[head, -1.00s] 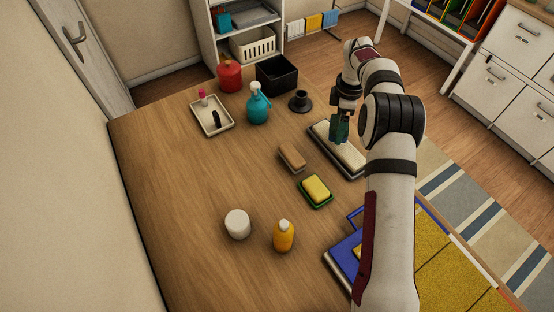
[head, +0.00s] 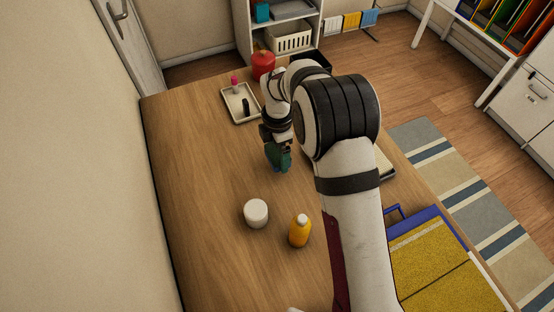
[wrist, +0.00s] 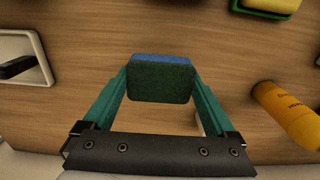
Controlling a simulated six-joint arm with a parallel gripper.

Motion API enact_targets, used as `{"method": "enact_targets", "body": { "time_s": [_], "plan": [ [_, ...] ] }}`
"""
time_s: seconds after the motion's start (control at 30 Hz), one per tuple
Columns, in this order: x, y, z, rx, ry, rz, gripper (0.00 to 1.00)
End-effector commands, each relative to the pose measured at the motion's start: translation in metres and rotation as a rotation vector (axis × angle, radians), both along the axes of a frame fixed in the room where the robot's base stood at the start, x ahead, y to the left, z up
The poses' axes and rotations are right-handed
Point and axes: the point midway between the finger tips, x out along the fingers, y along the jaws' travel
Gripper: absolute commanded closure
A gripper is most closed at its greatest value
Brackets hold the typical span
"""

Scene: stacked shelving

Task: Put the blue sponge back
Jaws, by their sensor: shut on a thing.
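My gripper (head: 278,160) is over the wooden table, between the white tray at the back and the white jar in front. In the wrist view its two teal fingers (wrist: 160,88) are shut on the blue sponge (wrist: 160,59). The sponge has a dark green face towards the camera, with blue showing along its far edge. It appears held above the table, with bare wood around it. In the head view the sponge is hard to tell from the fingers.
A white tray (head: 254,116) with a dark object lies behind my gripper. A white jar (head: 256,213) and a yellow bottle (head: 299,231) stand in front. A yellow sponge (wrist: 272,4) shows in the wrist view. My arm hides the table's right middle. The left side is clear.

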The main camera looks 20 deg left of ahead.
Motion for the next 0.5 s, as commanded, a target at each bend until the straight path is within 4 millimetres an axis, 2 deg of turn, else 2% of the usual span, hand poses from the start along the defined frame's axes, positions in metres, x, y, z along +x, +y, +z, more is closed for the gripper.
{"method": "enact_targets", "body": {
  "time_s": [0.23,0.5],
  "plan": [
    [-0.001,0.002,-0.039,-0.001,0.003,-0.002,0.53],
    [0.000,0.002,-0.042,-0.001,0.001,-0.002,0.53]
  ]
}}
